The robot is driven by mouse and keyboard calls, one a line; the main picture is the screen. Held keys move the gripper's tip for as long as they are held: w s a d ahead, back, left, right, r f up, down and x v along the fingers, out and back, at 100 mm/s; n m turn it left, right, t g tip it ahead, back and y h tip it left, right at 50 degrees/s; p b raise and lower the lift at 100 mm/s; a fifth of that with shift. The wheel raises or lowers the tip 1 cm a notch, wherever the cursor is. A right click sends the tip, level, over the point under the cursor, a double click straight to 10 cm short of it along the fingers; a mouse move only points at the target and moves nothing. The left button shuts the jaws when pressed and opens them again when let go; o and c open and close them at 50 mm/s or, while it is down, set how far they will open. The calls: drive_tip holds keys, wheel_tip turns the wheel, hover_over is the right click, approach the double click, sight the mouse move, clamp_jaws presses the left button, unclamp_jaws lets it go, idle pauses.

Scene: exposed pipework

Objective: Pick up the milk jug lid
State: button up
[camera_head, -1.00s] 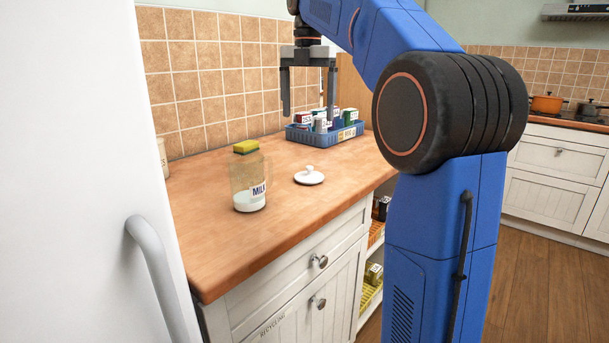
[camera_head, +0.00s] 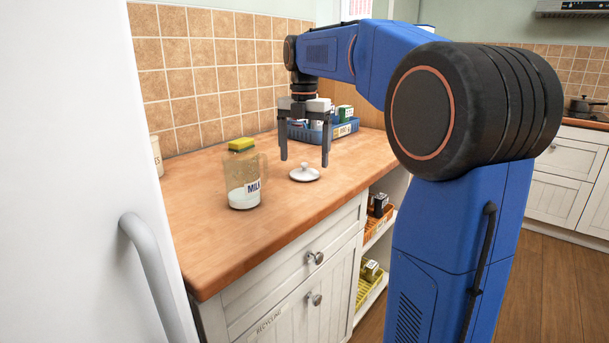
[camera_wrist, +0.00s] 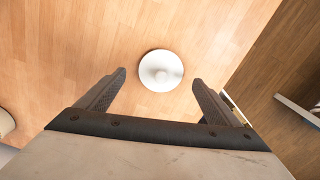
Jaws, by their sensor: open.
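In the wrist view the lid (camera_wrist: 161,71) is centred sideways, just beyond the open fingertips (camera_wrist: 157,78). The exact height gap is hard to tell.
A blue basket (camera_head: 345,128) with small packages stands at the back of the counter (camera_head: 220,245), behind my gripper. A tiled wall is behind. A white appliance door (camera_head: 70,150) is at left. The counter around the lid is clear.

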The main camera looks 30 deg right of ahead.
sight(305, 163)
drive_tip(key=shift+f, duration=1.7)
drive_tip(key=c, duration=1.1)
drive_tip(key=shift+r, duration=0.1)
